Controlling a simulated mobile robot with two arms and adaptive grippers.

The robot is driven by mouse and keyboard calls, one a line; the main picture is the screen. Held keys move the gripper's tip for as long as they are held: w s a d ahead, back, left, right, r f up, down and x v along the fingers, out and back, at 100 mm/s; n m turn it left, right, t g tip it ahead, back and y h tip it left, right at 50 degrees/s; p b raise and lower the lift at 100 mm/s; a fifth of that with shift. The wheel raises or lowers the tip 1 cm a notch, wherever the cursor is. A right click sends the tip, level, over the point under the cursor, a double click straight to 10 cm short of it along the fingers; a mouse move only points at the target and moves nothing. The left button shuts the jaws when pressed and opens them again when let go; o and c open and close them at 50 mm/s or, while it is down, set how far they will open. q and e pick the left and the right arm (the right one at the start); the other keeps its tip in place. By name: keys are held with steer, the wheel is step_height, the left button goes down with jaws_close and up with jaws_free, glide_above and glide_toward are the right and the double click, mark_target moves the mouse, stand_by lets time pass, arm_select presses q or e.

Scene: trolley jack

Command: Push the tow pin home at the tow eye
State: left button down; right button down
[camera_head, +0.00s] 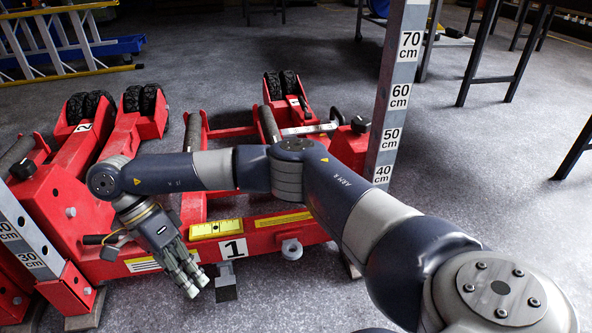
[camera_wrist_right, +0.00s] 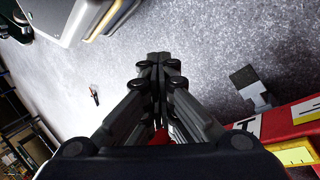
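In the head view, a grey ring-shaped fitting (camera_head: 291,249), which looks like the tow eye, sits at the front of the red jack (camera_head: 262,238) marked 1. My right gripper (camera_head: 194,286) points down in front of the jack's front bar, left of that fitting and apart from it. In the right wrist view its fingers (camera_wrist_right: 159,62) are together, with nothing seen between the tips. A red patch shows between the fingers near the palm; I cannot tell what it is. I cannot make out the tow pin for certain. My left gripper is not in view.
A dark pedal-like block (camera_head: 226,287) hangs below the front bar, right of my right gripper. A second red jack (camera_head: 62,190) stands at left. A measuring post (camera_head: 392,110) rises at right. A small dark object (camera_wrist_right: 95,95) lies on the floor.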

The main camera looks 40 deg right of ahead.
steer(key=w+a+r+m+y, duration=0.1)
steer(key=w+r+m+y, duration=0.1)
steer(key=w+m+y, duration=0.65)
steer(key=w+d+r+m+t+y, duration=0.2)
steer(key=w+d+m+t+y, duration=0.3)
steer(key=d+m+t, duration=1.1)
steer(key=shift+d+m+t+h, duration=3)
steer(key=shift+d+m+h, duration=3.1)
steer(key=shift+d, duration=3.35)
steer(key=shift+s+a+f+m+t, duration=0.1)
steer(key=shift+a+f+m+t, duration=0.3)
steer(key=shift+a+f, duration=1.1)
steer(key=shift+a+f+m+t, duration=0.35)
steer(key=shift+a+f+t, duration=0.05)
steer(key=shift+a+f, duration=1.1)
steer(key=shift+s+a+f+m+t, duration=0.1)
steer(key=shift+a+f+m+t, duration=0.3)
steer(key=shift+a+f, duration=1.05)
steer(key=shift+a+f, duration=0.15)
steer(key=shift+a, duration=0.15)
